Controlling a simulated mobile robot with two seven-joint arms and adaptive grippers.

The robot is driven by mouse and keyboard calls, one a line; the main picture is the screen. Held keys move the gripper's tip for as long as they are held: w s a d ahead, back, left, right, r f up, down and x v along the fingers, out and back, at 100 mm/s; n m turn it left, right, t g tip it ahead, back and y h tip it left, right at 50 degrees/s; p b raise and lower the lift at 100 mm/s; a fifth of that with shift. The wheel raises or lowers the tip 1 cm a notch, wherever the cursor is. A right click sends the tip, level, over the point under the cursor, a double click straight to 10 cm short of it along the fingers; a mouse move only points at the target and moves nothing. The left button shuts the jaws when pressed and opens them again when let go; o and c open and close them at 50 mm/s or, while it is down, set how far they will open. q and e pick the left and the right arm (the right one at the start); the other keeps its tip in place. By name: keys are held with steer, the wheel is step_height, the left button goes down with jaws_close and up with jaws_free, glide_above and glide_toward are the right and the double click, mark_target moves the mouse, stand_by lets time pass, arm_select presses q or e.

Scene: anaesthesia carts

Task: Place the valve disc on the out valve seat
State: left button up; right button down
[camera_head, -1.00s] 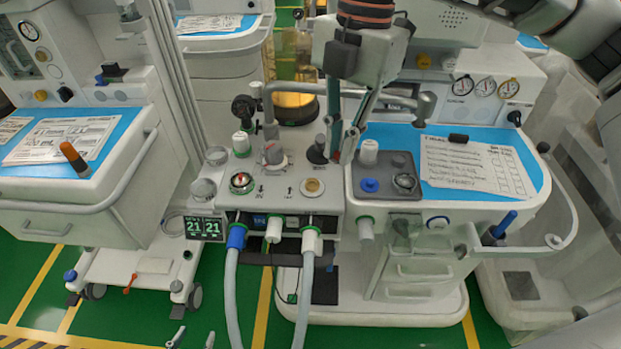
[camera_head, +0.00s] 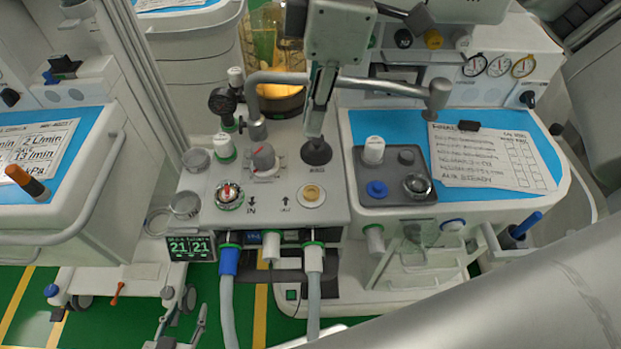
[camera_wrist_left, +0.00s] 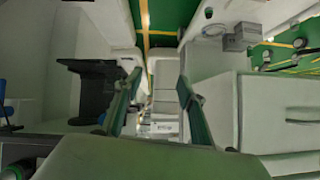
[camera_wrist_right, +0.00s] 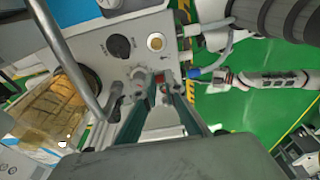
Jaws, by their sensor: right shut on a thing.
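The out valve seat (camera_head: 312,195) is a gold disc in a pale ring on the machine's top, right of the red-centred in valve (camera_head: 229,196). The gold seat also shows in the right wrist view (camera_wrist_right: 155,42). My right gripper (camera_head: 317,132) points down behind the out seat, in front of the black knob in the picture. In the right wrist view its fingers (camera_wrist_right: 162,88) are close together, with a small red patch near the tips. The valve disc in its grip is too small to make out clearly. My left gripper (camera_wrist_left: 158,85) is open and empty, over the floor and carts.
A black knob (camera_head: 316,153) and grey knob (camera_head: 265,160) stand near the seat. A grey pipe (camera_head: 380,84) crosses behind. A grey tray (camera_head: 400,158) right of the seat holds a blue cap (camera_head: 377,189) and clear dome (camera_head: 417,185). Hoses hang in front.

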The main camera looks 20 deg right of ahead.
glide_above(311, 194)
step_height(311, 194, down, 7)
steer(key=f, duration=0.2)
steer(key=f+b, duration=0.1)
steer(key=f, duration=0.1)
steer(key=shift+s+d+f, duration=0.1)
steer(key=shift+d+f, duration=0.1)
steer(key=shift+f, duration=0.45)
arm_select(q)
steer(key=shift+a+f+b, duration=0.15)
steer(key=shift+f+b, duration=0.25)
steer(key=shift+f, duration=0.4)
arm_select(e)
steer(key=shift+f, duration=2.05)
arm_select(q)
steer(key=shift+s, duration=0.1)
arm_select(e)
steer(key=shift+f, duration=0.2)
steer(key=c, duration=2.1)
jaws_free()
steer(key=shift+c, duration=0.2)
steer(key=shift+r, duration=0.1)
